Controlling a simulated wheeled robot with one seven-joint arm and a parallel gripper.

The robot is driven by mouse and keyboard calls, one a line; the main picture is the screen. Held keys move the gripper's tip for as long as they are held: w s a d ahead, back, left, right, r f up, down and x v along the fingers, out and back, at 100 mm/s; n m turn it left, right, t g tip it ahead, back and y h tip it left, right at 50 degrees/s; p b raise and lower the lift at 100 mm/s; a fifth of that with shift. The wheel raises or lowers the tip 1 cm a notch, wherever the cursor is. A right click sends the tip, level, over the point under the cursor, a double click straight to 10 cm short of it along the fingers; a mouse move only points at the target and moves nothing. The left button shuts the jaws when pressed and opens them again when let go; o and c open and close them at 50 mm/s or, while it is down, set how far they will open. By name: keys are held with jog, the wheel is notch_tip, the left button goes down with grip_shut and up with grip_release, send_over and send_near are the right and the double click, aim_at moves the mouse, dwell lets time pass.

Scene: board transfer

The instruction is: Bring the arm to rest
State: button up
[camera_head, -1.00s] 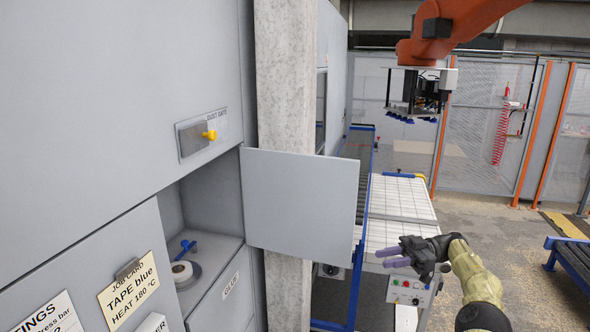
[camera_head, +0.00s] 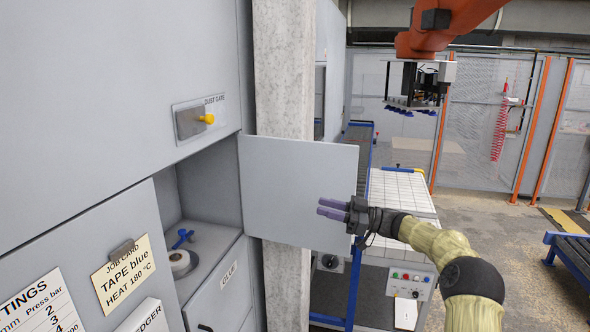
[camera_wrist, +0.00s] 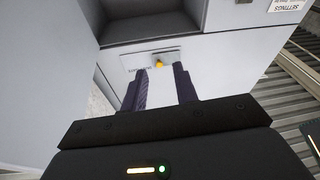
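My gripper (camera_head: 333,209) is in front of the lower right part of the open grey door panel (camera_head: 290,185) in the head view, its fingers pointing left. In the wrist view my gripper (camera_wrist: 161,88) shows its two purple fingers apart with nothing between them. My arm (camera_head: 440,245) reaches in from the lower right. Whether the fingers touch the door panel cannot be told.
A dust gate knob (camera_head: 207,118) sits above. A control box (camera_head: 408,283), a white-topped table (camera_head: 405,190) and an orange robot arm (camera_head: 440,30) stand right. A concrete pillar (camera_head: 283,70) is behind the door.

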jog(key=w+a+m+t+h+b, duration=0.1)
jog(key=a+m+t+h+b, duration=0.15)
jog(key=a+t, duration=0.25)
notch_tip(320, 180, down, 9)
jog(key=m+t+h+b, duration=0.3)
jog(key=m+t+h, duration=0.2)
jog(key=m+h, duration=0.3)
jog(key=s+d+f+m+g+h+b, duration=0.35)
jog(key=s+d+f+h, duration=0.4)
jog(key=s+f, duration=0.45)
jog(key=s+d+f+m+g+h+b, duration=0.1)
jog(key=s+f, duration=0.4)
jog(key=s, duration=0.8)
jog(key=s+d+f+m+g+h+b, duration=0.1)
jog(key=s+f+g, duration=0.5)
jog(key=s, duration=0.7)
jog(key=shift+s+d+f+m+b, duration=0.3)
jog(key=shift+d+m+b, duration=0.35)
jog(key=shift+d+m, duration=0.2)
jog(key=shift+w, duration=0.1)
